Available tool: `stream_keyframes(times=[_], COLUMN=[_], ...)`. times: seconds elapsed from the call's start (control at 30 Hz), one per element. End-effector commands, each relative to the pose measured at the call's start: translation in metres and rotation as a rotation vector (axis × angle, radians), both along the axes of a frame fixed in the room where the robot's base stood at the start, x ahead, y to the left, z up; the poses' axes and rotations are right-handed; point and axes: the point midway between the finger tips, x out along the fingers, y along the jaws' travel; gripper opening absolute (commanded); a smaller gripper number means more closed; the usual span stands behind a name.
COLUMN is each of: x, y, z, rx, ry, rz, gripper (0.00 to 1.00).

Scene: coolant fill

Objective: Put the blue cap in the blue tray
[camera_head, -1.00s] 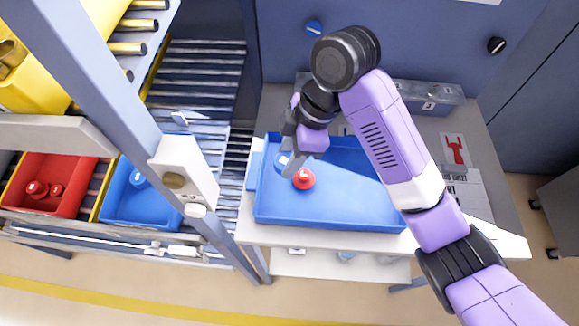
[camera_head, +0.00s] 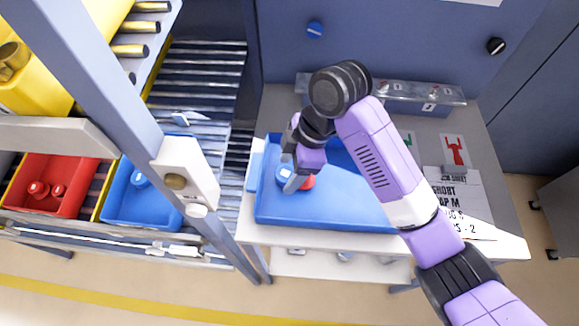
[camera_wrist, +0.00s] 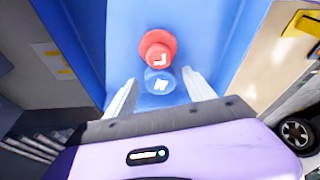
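The blue cap (camera_wrist: 158,82) lies on the floor of the large blue bin (camera_head: 330,216) on the bench, right beside a red cap (camera_wrist: 157,50). My gripper (camera_head: 291,182) is low over the left part of this bin. In the wrist view its two fingers (camera_wrist: 160,97) are spread, with the blue cap between and just ahead of their tips; contact cannot be told. In the head view the gripper partly hides the red cap (camera_head: 308,182). A smaller blue tray (camera_head: 145,208) stands on the rack at left, with a blue cap (camera_head: 139,181) inside.
A red tray (camera_head: 70,203) with red caps stands left of the small blue tray. A grey rack post (camera_head: 105,75) stands between the rack and the bench. A clear box (camera_head: 425,95) and printed cards (camera_head: 455,150) are at the bench's back right.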

Motion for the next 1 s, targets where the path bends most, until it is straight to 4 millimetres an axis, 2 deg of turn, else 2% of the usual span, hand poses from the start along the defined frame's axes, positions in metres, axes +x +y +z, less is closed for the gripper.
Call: stream_keyframes(times=[0.27,0.43,0.57,0.8,1.0], x=[0.000,0.001,0.003,0.006,0.007], y=[0.000,-0.002,-0.008,-0.026,-0.035], z=[0.001,0.009,0.029,0.080,0.107], rx=[0.000,0.001,0.001,-0.002,-0.001], ry=[0.000,-0.001,-0.005,-0.005,-0.003], rz=[0.000,0.001,0.000,-0.001,-0.001], gripper=[0.64,0.64,0.64,0.64,0.64])
